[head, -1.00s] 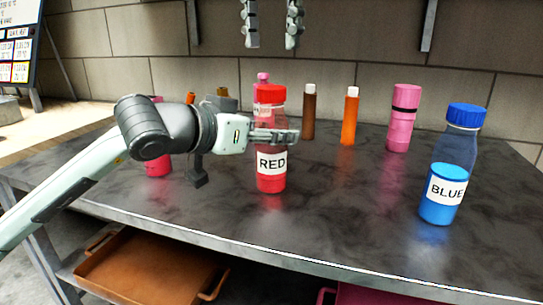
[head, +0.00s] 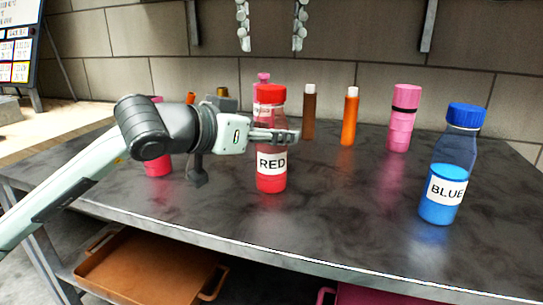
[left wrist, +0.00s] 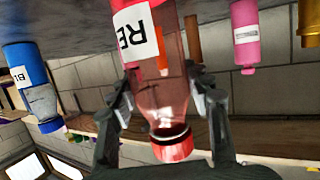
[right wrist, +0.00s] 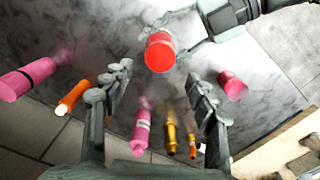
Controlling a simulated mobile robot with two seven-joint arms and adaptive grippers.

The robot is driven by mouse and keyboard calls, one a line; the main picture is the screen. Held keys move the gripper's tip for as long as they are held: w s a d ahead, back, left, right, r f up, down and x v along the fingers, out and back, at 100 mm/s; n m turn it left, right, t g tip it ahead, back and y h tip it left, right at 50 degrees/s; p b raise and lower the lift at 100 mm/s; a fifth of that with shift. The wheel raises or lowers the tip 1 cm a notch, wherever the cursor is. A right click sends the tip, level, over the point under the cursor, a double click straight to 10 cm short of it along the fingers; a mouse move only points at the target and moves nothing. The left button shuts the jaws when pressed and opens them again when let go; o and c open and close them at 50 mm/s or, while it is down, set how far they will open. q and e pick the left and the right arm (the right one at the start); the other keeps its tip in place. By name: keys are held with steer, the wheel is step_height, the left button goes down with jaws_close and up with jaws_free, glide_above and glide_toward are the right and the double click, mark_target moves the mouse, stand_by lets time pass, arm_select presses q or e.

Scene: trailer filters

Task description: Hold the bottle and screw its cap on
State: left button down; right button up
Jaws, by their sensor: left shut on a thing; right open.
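The red bottle (head: 271,181) stands upright on the table, with a white RED label. Its red cap (head: 270,94) sits on top of the neck; I cannot tell how tight it is. My left gripper (head: 275,136) is shut around the bottle's upper body, just below the cap. The left wrist view shows its fingers on both sides of the bottle (left wrist: 160,85), with the cap (left wrist: 172,145) beyond them. My right gripper (head: 271,45) is open and empty, high above the bottle, fingers pointing down. In the right wrist view the cap (right wrist: 160,52) appears beyond its open fingers.
A blue bottle (head: 445,190) with a blue cap stands at the right. A pink container (head: 401,120), an orange bottle (head: 349,118) and a brown bottle (head: 309,115) stand behind. The table (head: 340,215) is bare between the red and blue bottles. An orange tray (head: 150,270) is below.

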mark_target(272, 87)
steer(key=shift+f, duration=3.8)
steer(key=shift+c, duration=0.4)
